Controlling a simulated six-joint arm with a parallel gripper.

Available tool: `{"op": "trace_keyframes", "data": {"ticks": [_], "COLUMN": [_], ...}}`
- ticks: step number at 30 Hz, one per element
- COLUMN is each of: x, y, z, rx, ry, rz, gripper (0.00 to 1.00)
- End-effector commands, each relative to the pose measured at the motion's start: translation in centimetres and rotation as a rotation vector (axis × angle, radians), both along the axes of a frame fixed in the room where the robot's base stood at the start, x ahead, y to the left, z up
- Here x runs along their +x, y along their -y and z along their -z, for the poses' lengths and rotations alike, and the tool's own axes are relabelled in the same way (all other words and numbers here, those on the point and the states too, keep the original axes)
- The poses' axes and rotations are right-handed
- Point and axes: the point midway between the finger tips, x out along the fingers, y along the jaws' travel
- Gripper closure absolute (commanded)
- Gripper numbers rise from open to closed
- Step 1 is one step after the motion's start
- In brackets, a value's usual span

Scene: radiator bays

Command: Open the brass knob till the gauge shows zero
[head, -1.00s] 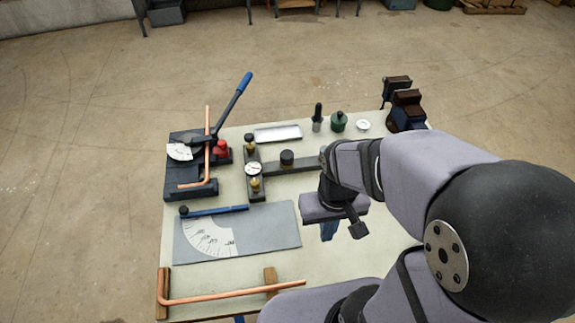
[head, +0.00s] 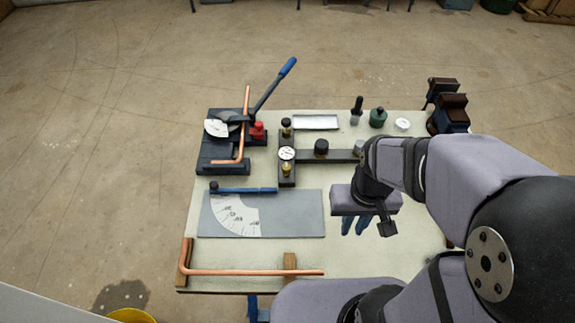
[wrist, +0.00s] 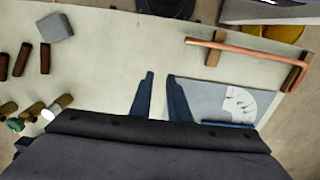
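A black T-shaped fitting (head: 330,156) lies on the workbench, with a round white-faced gauge (head: 287,154) on its upright bar. A brass knob (head: 286,170) sits just below the gauge, and a dark-topped brass part (head: 286,130) stands above it. The gauge needle is too small to read. My gripper (head: 357,226) hangs over the bench to the right of and below the fitting, apart from the knob. In the wrist view my gripper (wrist: 160,75) has its two blue fingers apart with nothing between them. The gauge and knob do not show in that view.
A pipe bender (head: 222,150) with a raised blue-tipped lever stands left of the fitting. A grey angle plate (head: 290,212) and a copper pipe (head: 250,272) lie in front. A green bottle (head: 378,118) stands behind. Brown cylinders (wrist: 23,60) lie left in the wrist view.

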Motion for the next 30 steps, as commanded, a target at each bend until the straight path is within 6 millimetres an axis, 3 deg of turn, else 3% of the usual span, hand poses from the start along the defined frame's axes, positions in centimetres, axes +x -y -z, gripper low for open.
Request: {"op": "trace_keyframes", "data": {"ticks": [1, 3, 8, 11, 21, 24, 30], "x": [0.2, 0.7, 3.9, 7.1, 18.8, 21.1, 23.7], "y": [-0.1, -0.2, -1.0, -2.2, -8.9, -11.0, -13.8], "z": [0.0, 0.0, -0.1, -0.1, 1.3, 1.9, 2.8], "rx": [0.000, 0.000, 0.000, 0.000, -0.001, -0.001, 0.000], "ry": [0.000, -0.001, -0.001, 0.000, -0.002, -0.002, 0.000], "rz": [0.003, 0.015, 0.090, 0.173, 0.533, 0.624, 0.746], "gripper": [0.71, 0.58, 0.58, 0.58, 0.58, 0.58, 0.58]}}
